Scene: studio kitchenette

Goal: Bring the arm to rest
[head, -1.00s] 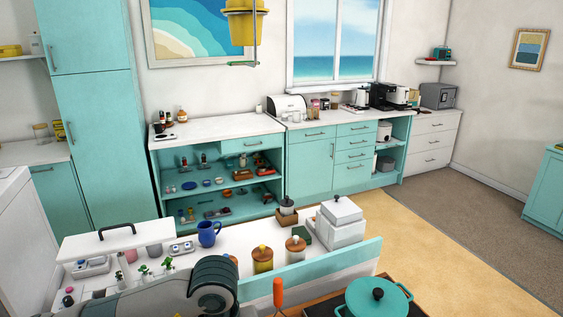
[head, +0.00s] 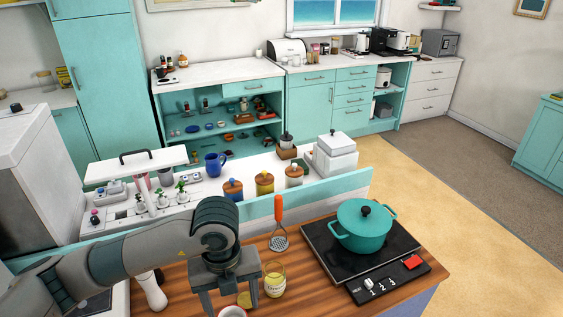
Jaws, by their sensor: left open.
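My left arm (head: 150,252) reaches in from the lower left over the wooden counter. Its gripper (head: 230,297) points down with its two fingers apart. A glass jar with yellowish contents (head: 274,281) stands just right of the fingers. A small reddish-rimmed round item (head: 232,311) shows below the gripper, partly cut off by the frame edge. I see nothing held between the fingers. My right gripper is not in view.
A teal pot (head: 364,228) sits on the black cooktop (head: 318,240) to the right. A white bottle-like item (head: 151,291) stands left of the gripper. Lidded canisters (head: 264,183) stand beyond the ledge.

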